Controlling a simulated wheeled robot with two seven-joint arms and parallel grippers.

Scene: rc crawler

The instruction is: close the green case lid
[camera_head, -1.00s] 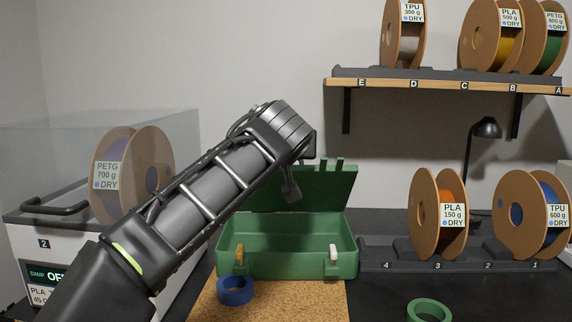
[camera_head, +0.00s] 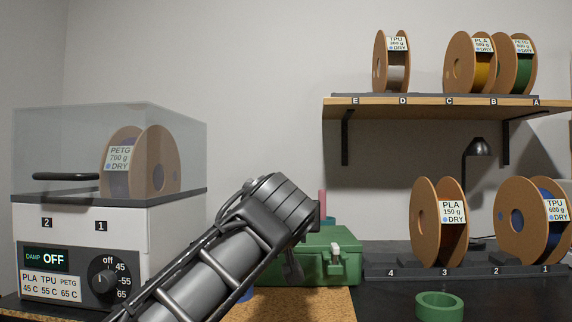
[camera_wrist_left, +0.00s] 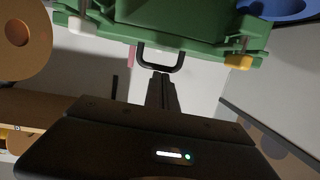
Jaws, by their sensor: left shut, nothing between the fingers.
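The green case (camera_head: 345,270) stands behind my left arm in the head view, its left part hidden. Its lid (camera_head: 322,240) is no longer upright and lies down over the body; I cannot tell whether it is fully seated. The white latch (camera_head: 336,250) shows at the front right. In the wrist view the case (camera_wrist_left: 180,22) is at the top, with a black handle (camera_wrist_left: 160,58), the white latch (camera_wrist_left: 78,24) and a yellow latch (camera_wrist_left: 240,61). My left gripper (camera_head: 293,272) is shut and empty in front of the case; its fingers (camera_wrist_left: 160,82) point toward the handle. My right gripper is out of view.
A dryer box (camera_head: 110,220) with a spool stands at left. Spools (camera_head: 438,220) stand in a black rack at right, under a wooden shelf (camera_head: 440,106) of spools. A green ring (camera_head: 440,306) lies in front. A cork mat (camera_head: 300,300) lies before the case.

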